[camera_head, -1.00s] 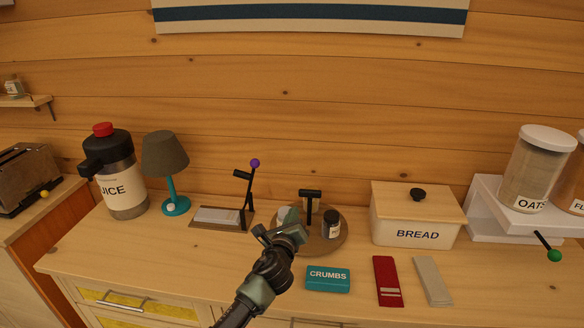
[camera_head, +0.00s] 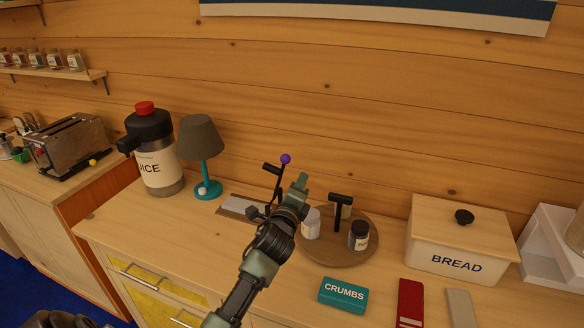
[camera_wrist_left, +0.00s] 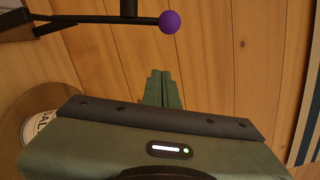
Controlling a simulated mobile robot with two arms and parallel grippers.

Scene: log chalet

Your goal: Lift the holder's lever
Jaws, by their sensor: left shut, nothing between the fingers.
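The holder (camera_head: 240,205) is a flat brown base with a white pad, standing on the counter behind my left arm. Its black lever (camera_head: 280,178) rises at the right end and is tipped with a purple ball (camera_head: 285,159). In the left wrist view the lever (camera_wrist_left: 105,19) crosses the top of the picture, with the purple ball (camera_wrist_left: 169,21) at its end. My left gripper (camera_head: 302,180) is shut and empty, just right of the ball and a little lower in the head view. Its closed fingertips (camera_wrist_left: 160,76) lie below the ball in the wrist view, apart from it. My arm hides part of the holder.
A round wooden tray (camera_head: 350,256) with jars and a black T-shaped stand is close on the right. A teal lamp (camera_head: 207,188) and juice jug (camera_head: 158,170) stand left. The crumbs box (camera_head: 343,294) and bread bin (camera_head: 455,260) are right. The log wall is behind.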

